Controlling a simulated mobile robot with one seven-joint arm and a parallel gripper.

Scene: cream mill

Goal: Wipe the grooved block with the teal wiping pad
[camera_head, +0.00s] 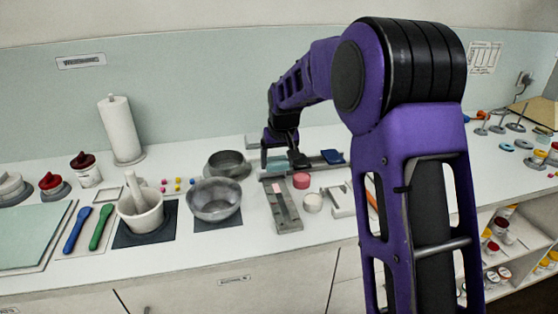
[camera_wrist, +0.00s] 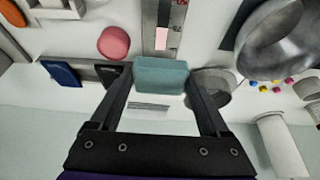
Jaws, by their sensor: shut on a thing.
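The teal wiping pad (camera_wrist: 160,75) is between the two fingers of my gripper (camera_wrist: 161,88) in the wrist view. My gripper (camera_head: 286,160) is shut on it and holds it near the far end of the grooved block. The grooved block (camera_head: 288,222) is a long grey piece lying on the counter, with a pinkish patch (camera_head: 280,200) in its groove. It also shows in the wrist view (camera_wrist: 175,28), where the pad covers part of its near end. I cannot tell whether pad and block touch.
A pink round piece (camera_head: 301,181) and a white round piece (camera_head: 313,203) sit right of the block. Metal bowls (camera_head: 214,202) stand to the left. A dark blue pad (camera_head: 332,156) lies on a grey rack behind. Bare counter is in front.

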